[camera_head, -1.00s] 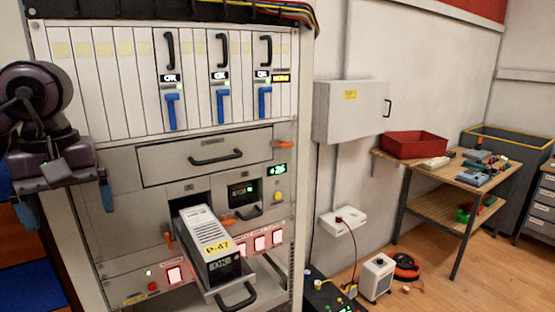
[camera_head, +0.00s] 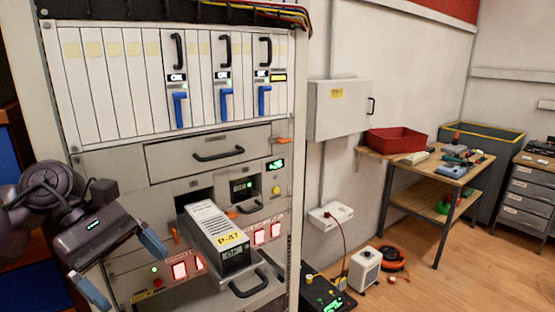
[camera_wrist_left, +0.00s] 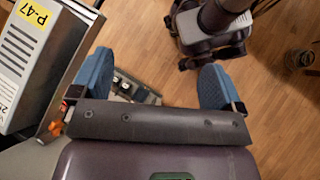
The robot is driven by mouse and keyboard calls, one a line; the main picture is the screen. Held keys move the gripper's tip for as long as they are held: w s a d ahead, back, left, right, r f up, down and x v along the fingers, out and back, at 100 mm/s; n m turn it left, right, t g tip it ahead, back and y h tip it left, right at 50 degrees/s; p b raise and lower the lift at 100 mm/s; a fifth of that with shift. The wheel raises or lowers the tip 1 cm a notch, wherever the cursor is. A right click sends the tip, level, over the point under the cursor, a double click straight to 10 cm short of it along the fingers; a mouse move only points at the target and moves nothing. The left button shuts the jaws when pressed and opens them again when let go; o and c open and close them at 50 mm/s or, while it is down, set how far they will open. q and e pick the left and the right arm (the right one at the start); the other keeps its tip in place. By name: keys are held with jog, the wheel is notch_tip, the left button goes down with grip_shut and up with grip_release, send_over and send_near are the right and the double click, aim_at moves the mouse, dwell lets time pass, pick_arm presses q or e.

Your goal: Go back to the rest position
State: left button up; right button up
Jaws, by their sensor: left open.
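My left gripper (camera_head: 122,266) is in the lower left of the head view, left of the rack front. Its two blue fingers are wide apart with nothing between them. In the left wrist view the gripper (camera_wrist_left: 155,85) also shows open, with the wood floor below it. A module labelled P-47 (camera_head: 216,234) sticks out of the rack's lower bay on a pulled-out tray with a black handle. The module also shows at the upper left of the wrist view (camera_wrist_left: 25,55), beside the left finger and apart from it. My right gripper is not in view.
The rack (camera_head: 92,164) fills the left half of the head view. It has upright cards with blue levers (camera_head: 225,103), a closed drawer (camera_head: 205,156) and lit red switches (camera_head: 179,271). A workbench with a red bin (camera_head: 396,140) stands at the right. Open floor lies in front of it.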

pick_arm(q)
jog(key=w+d+f+n+t+h, duration=0.1)
jog(key=d+f+n+h, duration=0.2)
jog(key=d+n+h, duration=0.3)
jog(key=w+a+f+n+t, duration=0.1)
jog(key=a+f+n+t, duration=0.15)
jog(key=n+t, duration=0.55)
jog(key=w+a+f+n+t+y, duration=0.15)
jog(key=f+n+t, duration=0.3)
jog(key=n, duration=0.65)
jog(key=w+a+f+n+t, duration=0.2)
jog(key=f+n+t, duration=0.1)
jog(key=n+t, duration=0.55)
jog(key=s+a+f+n+g+y, duration=0.1)
jog(key=s+f+n+y, duration=0.3)
jog(key=f+n, duration=0.4)
jog(key=s+a+f+n+g+y, duration=0.2)
jog(key=s+f+n+g+y, duration=0.2)
jog(key=f+n, duration=0.5)
jog(key=s+a+f+n+g+y, duration=0.1)
jog(key=s+f+n+g+y, duration=0.1)
jog(key=s+f+n+y, duration=0.4)
jog(key=shift+a+f+n, duration=0.2)
jog(key=shift+f+n, duration=0.95)
jog(key=shift+f, duration=0.75)
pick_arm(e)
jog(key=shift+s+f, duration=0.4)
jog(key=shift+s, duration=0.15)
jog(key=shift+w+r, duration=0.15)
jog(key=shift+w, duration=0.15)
